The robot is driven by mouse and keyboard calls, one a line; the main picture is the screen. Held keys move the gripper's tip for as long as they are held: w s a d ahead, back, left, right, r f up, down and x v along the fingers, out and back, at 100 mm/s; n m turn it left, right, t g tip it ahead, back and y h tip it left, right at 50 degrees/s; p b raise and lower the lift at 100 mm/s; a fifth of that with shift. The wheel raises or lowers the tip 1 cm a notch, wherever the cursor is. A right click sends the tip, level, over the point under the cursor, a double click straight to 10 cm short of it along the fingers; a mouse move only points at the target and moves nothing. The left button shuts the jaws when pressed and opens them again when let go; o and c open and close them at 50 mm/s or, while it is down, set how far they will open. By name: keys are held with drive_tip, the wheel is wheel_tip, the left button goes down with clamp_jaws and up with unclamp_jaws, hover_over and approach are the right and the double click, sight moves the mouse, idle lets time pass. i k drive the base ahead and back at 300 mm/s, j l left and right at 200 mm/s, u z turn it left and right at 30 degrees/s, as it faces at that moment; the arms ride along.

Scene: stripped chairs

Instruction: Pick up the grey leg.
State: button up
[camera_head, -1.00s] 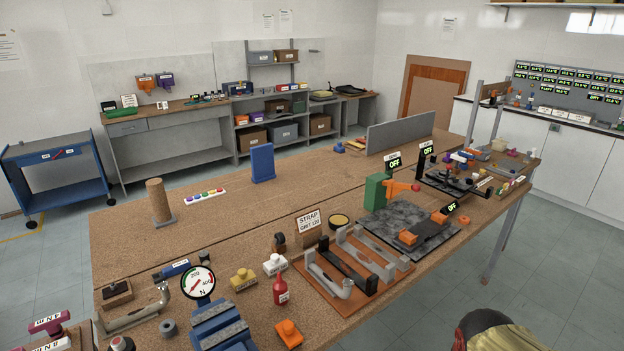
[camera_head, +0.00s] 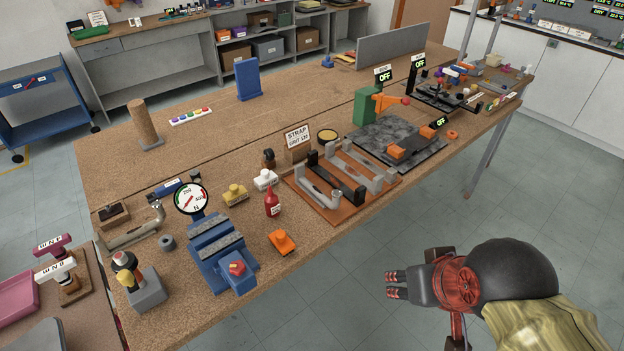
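A reddish-brown tray (camera_head: 333,212) on the wooden bench holds several bracket-shaped legs side by side. A grey leg (camera_head: 317,189) lies at its left, a black leg (camera_head: 346,189) in the middle, and another light grey leg (camera_head: 362,166) at the right. A bent, dull metallic grey-beige piece (camera_head: 128,237) lies at the bench's left end. I cannot tell for sure which of these the task names. My gripper (camera_head: 392,285) is over the floor in front of the bench, right of and nearer than the tray. Its dark fingers stand apart with nothing between them.
A blue vise (camera_head: 222,255) with a round gauge (camera_head: 190,198), a red bottle (camera_head: 272,203) and an orange block (camera_head: 282,242) stand left of the tray. A green post with an orange arm (camera_head: 367,105) and a dark slab (camera_head: 425,150) lie behind and right. The floor around my gripper is clear.

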sight(325, 202)
drive_tip(key=i+l+u, duration=0.1)
drive_tip(key=u, duration=0.25)
drive_tip(key=i+l+u, duration=0.2)
drive_tip(key=u, duration=0.15)
drive_tip(key=i+l+u, duration=0.2)
drive_tip(key=u, duration=0.15)
drive_tip(key=i+l, duration=0.25)
drive_tip(key=i+l+u, duration=0.1)
drive_tip(key=l, duration=0.35)
drive_tip(key=i+l, duration=0.35)
drive_tip(key=u, duration=0.05)
